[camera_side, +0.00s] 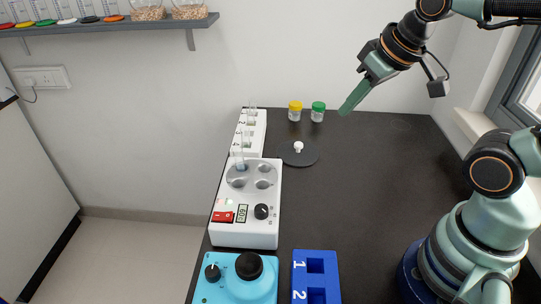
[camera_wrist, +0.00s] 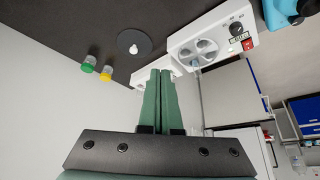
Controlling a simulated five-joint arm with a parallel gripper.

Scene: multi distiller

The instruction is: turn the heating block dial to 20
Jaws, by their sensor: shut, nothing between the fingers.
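The white heating block (camera_side: 230,235) stands on the left part of the dark bench in the side view. Its front carries a black dial (camera_side: 261,211), a small display (camera_side: 242,213) and a red switch (camera_side: 222,217). The display digits are too small to read surely. A glass tube (camera_side: 240,150) stands in one of its round wells. In the wrist view the block (camera_wrist: 205,28) is at upper right, with its dial (camera_wrist: 235,28) near its right end. My gripper (camera_side: 344,111) is shut and empty, raised above the bench, up and right of the block and apart from it.
A black disc (camera_side: 310,154) with a white knob lies behind the block. Yellow-capped (camera_side: 295,111) and green-capped (camera_side: 318,112) jars stand at the back. A white tube rack (camera_side: 258,128) is behind the block. A cyan device (camera_side: 225,290) and blue rack (camera_side: 330,263) are in front.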

